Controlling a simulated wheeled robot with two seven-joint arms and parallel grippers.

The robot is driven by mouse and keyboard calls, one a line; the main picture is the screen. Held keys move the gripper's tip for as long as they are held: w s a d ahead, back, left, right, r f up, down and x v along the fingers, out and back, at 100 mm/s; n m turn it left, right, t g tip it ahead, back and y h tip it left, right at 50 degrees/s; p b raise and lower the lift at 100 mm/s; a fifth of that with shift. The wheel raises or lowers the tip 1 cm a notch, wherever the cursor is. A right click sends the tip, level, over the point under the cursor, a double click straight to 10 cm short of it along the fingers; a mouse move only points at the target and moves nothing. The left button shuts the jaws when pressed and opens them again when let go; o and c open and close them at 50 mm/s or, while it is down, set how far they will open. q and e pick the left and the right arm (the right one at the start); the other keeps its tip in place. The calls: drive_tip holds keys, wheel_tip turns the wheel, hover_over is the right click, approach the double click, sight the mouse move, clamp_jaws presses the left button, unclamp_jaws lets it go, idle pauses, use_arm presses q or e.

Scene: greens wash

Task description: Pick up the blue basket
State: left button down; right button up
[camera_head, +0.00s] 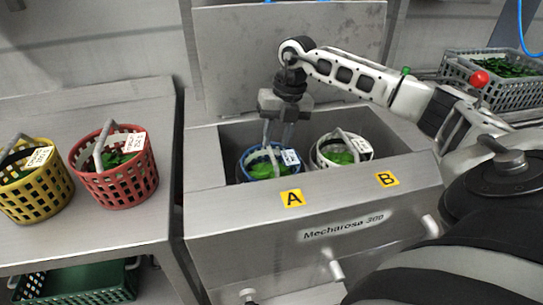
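The blue basket (246,167) holds green leaves and carries a white label. It sits in the left compartment of the steel washing machine, behind the yellow "A" sign (292,198). My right gripper (277,142) points down directly over this basket, with its fingers at the height of the basket's handle. The handle is mostly hidden by the fingers, so I cannot tell whether they are closed on it. The lower front of the basket is hidden by the machine's front wall. My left gripper is not in view.
A white basket (322,158) with greens stands close on the right, behind sign "B". The raised lid (240,50) stands behind. Red (125,188) and yellow (35,195) baskets sit on the left counter. A grey crate (458,72) of greens is at the far right.

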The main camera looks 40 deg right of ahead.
sight(271, 152)
drive_tip(key=f, duration=0.1)
drive_tip(key=a+f, duration=0.1)
drive_tip(key=f, duration=0.2)
drive_tip(key=shift+w+a+f, duration=0.1)
drive_tip(key=shift+w+a, duration=0.1)
drive_tip(key=shift+a, duration=0.05)
drive_tip(key=shift+f, duration=0.45)
drive_tip(key=shift+w+r, duration=0.1)
clamp_jaws()
